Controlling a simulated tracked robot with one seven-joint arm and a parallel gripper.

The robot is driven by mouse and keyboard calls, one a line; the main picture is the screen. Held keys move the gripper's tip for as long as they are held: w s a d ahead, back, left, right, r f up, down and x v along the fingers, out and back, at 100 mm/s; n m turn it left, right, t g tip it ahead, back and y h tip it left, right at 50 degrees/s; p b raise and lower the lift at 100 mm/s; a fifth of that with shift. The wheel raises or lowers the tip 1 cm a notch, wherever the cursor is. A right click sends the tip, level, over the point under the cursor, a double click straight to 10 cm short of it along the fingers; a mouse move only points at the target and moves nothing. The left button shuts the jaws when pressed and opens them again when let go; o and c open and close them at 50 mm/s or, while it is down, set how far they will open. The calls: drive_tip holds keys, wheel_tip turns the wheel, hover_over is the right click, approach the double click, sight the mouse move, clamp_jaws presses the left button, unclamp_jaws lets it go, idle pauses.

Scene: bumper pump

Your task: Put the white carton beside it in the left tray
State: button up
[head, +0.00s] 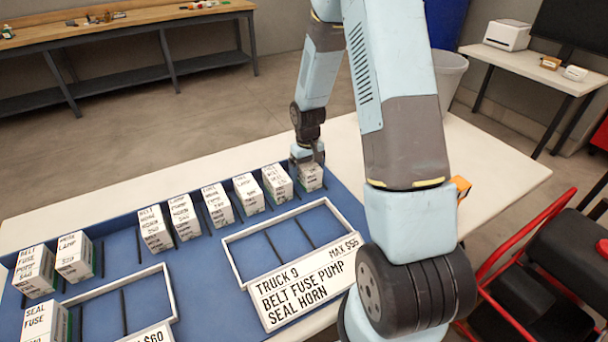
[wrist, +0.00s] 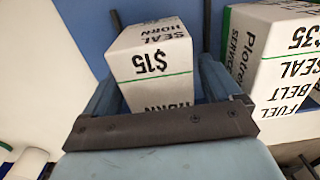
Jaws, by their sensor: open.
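My gripper (head: 308,156) is at the right end of the row of white cartons, over the end carton (head: 311,180). In the wrist view this carton (wrist: 152,62) reads SEAL HORN and $15, and stands between the open fingers. Whether the fingers touch it I cannot tell. Beside it, a white carton (head: 277,184) reads $35, SEAL, BELT and FUEL in the wrist view (wrist: 275,60). The left tray (head: 169,288) is a white-rimmed frame at the lower left, empty where visible; its sign, ending in $60, is cut off.
The right tray (head: 228,258) is empty; its sign (head: 305,282) reads TRUCK 9, MAX $56, BELT FUSE PUMP, SEAL HORN. More white cartons stand along the row, such as one (head: 217,204) mid-row. Several others (head: 36,270) stand at the far left, one near the left tray. My arm hides part of the table.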

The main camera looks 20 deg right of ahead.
drive_tip(key=c, duration=1.4)
drive_tip(key=shift+r, duration=0.1)
